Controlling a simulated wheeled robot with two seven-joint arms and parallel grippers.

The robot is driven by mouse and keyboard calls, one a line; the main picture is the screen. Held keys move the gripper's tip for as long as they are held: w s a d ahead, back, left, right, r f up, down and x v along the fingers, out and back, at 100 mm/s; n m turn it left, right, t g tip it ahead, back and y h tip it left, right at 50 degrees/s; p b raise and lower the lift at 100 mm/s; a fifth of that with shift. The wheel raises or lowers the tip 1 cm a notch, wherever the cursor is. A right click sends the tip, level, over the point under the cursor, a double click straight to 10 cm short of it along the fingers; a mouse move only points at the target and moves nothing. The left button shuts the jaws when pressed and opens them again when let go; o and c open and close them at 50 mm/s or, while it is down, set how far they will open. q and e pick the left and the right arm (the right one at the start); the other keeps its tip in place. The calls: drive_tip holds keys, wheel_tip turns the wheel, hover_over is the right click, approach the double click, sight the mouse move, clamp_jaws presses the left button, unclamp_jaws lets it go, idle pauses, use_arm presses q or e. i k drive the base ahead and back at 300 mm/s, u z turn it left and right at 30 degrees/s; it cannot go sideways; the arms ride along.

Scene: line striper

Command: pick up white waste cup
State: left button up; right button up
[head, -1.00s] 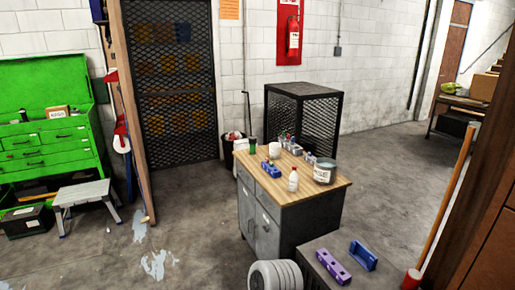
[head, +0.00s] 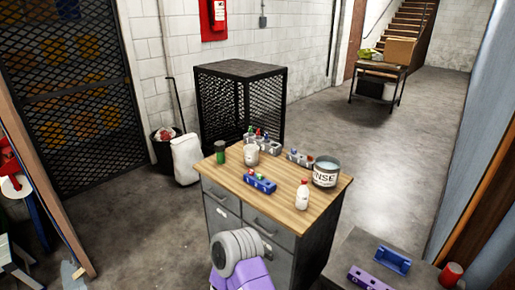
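A white cup (head: 251,155) stands upright on the wooden top of the grey cabinet (head: 285,207), toward its back left. I cannot read any label that marks it as the waste cup. It is between a dark green container and a blue rack. A grey and purple part of my arm shows at the bottom middle, in front of the cabinet. No gripper fingers are in view.
Near the cup are a green container (head: 220,152), a blue rack (head: 260,183), a white bottle (head: 302,196) and a rinse pot (head: 326,173). A black mesh cage (head: 240,105) stands behind. Open floor (head: 385,150) lies to the right.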

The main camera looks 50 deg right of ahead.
sight(251, 155)
drive_tip(key=z, duration=0.85)
drive_tip(key=i, duration=1.15)
drive_tip(key=z, duration=1.25)
